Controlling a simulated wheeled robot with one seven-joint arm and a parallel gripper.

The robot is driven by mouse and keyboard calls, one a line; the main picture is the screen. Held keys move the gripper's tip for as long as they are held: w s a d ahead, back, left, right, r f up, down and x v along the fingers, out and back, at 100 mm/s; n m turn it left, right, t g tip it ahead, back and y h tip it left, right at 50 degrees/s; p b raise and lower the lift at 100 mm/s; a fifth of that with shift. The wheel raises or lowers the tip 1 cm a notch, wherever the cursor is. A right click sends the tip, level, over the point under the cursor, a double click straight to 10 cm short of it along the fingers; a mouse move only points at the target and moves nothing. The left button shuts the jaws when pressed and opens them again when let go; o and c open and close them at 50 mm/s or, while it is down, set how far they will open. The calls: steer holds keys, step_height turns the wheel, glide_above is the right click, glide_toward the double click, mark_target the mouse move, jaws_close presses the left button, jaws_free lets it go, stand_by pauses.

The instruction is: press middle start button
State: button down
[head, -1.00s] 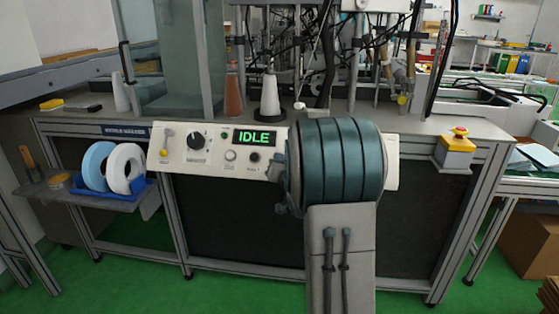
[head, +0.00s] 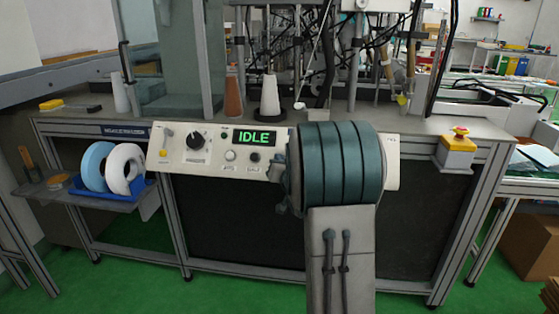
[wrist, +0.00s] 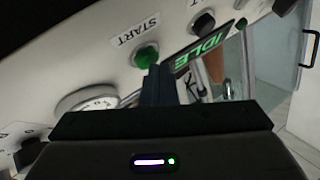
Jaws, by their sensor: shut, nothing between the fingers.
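The green start button (wrist: 146,56) shows in the wrist view on the pale control panel (wrist: 110,62), below a START label (wrist: 135,30). My gripper (wrist: 157,72) is shut and empty, with its dark fingertips at the button's lower right edge. I cannot tell whether they touch it. The IDLE display (wrist: 203,49) lies just right of the fingers. In the head view the same display (head: 255,138) reads IDLE in green.
In the wrist view a round gauge (wrist: 88,98) sits left of the fingers and a black knob (wrist: 203,22) lies farther right. In the head view a yellow box with a red button (head: 459,141) stands right of the panel. A blue tray (head: 128,193) holds tape rolls at left.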

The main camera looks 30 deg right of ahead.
steer(key=shift+w+f, duration=0.1)
steer(key=shift+f, duration=0.05)
stand_by(0.5)
steer(key=shift+s+a+r, duration=0.3)
steer(key=shift+s+r, duration=0.2)
steer(key=shift+r, duration=0.05)
steer(key=shift+s+a+r, duration=0.55)
steer(key=shift+s+r, duration=0.25)
steer(key=shift+s+a+r, duration=0.55)
steer(key=shift+s+r, duration=0.25)
